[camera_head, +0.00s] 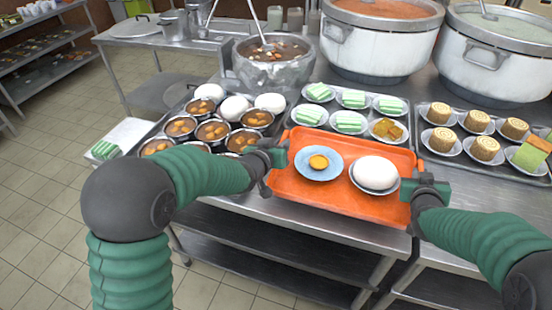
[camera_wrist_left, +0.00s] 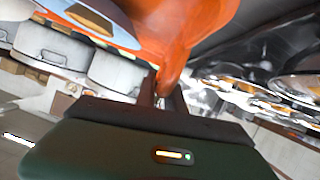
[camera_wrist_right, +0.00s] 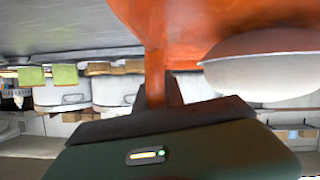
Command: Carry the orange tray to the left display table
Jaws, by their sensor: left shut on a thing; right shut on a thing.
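The orange tray (camera_head: 335,200) is in the middle of the head view, in front of the steel counter's dishes. It carries a blue plate (camera_head: 305,172) with a small orange-brown item and a plate with a white bun (camera_head: 375,173). My left gripper (camera_head: 274,158) is shut on the tray's left edge; the orange edge (camera_wrist_left: 180,50) also shows between its fingers in the left wrist view. My right gripper (camera_head: 416,190) is shut on the tray's right edge, and the orange edge (camera_wrist_right: 155,70) shows in the right wrist view. Whether the tray touches the counter is hard to tell.
Behind the tray are small plates of green-white cakes (camera_head: 348,121), bowls of brown food (camera_head: 213,131) and large stockpots (camera_head: 378,45). Rolled cakes (camera_head: 486,147) stand at right. A steel table (camera_head: 150,38) and a shelf rack (camera_head: 40,70) stand far left. Tiled floor (camera_head: 50,170) is clear at left.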

